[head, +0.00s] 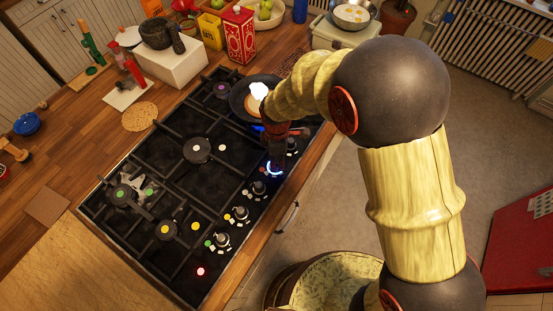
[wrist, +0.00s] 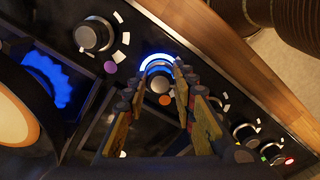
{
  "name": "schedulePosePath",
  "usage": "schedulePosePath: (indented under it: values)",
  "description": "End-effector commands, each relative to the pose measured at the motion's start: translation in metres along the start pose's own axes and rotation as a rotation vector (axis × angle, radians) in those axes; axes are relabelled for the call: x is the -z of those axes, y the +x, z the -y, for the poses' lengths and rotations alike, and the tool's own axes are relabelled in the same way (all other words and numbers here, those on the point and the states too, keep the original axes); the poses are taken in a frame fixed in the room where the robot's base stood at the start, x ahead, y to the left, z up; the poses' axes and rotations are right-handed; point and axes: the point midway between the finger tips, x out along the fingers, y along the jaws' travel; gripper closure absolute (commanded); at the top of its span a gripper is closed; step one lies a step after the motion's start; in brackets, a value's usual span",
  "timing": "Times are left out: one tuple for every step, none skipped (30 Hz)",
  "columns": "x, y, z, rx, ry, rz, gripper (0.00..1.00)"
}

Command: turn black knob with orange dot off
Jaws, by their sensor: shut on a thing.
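The black knob with the orange dot (wrist: 158,70) is on the hob's front control strip, with a blue-white light ring glowing around part of it. The orange dot (wrist: 165,100) is beside it, between my fingers. My gripper (wrist: 160,82) is shut on this knob, one finger on each side. In the head view, my gripper (head: 273,157) reaches down at the knob's blue glow (head: 275,168), and the knob itself is mostly hidden. A blue flame (wrist: 48,80) burns beside the pan in the wrist view.
A dark pan (head: 238,101) with an egg sits on the burner close to my wrist. Another knob (wrist: 94,35) with a purple dot is on one side, and several knobs (wrist: 243,131) are on the other. A mortar (head: 157,33) and a red carton (head: 239,35) stand behind the hob.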

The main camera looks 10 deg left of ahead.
Motion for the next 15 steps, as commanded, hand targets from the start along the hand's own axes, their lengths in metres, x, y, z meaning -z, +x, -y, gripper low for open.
schedulePosePath:
  values:
    - [0.0, -0.0002, -0.0003, -0.001, 0.0, 0.0, 0.93]
    - [0.0, -0.0002, -0.0003, -0.001, 0.0, 0.0, 0.95]
    - [0.0001, -0.0002, -0.0003, -0.001, 0.0, 0.0, 0.97]
    - [0.0001, -0.0002, -0.0003, -0.001, 0.0, 0.0, 0.99]
    - [0.0001, -0.0002, -0.0003, -0.001, 0.0, 0.0, 0.99]
    - [0.0001, -0.0002, -0.0004, -0.001, 0.001, 0.0, 0.99]
    - [0.0001, -0.0002, -0.0004, -0.001, 0.002, 0.0, 0.99]
    - [0.0001, -0.0002, -0.0004, -0.001, 0.003, 0.0, 0.99]
    - [0.0001, -0.0003, -0.0003, -0.001, 0.007, 0.0, 0.99]
    - [0.0001, -0.0003, -0.0003, -0.001, 0.011, 0.0, 0.99]
    - [0.0001, -0.0003, -0.0003, -0.001, 0.016, 0.0, 0.99]
    - [0.0, -0.0003, -0.0002, -0.001, 0.026, 0.0, 0.99]
    - [0.0001, -0.0003, -0.0002, -0.001, 0.035, 0.0, 0.99]
    - [0.0, -0.0004, -0.0002, -0.001, 0.046, 0.0, 0.99]
    - [0.0, -0.0004, -0.0001, -0.001, 0.062, 0.0, 0.99]
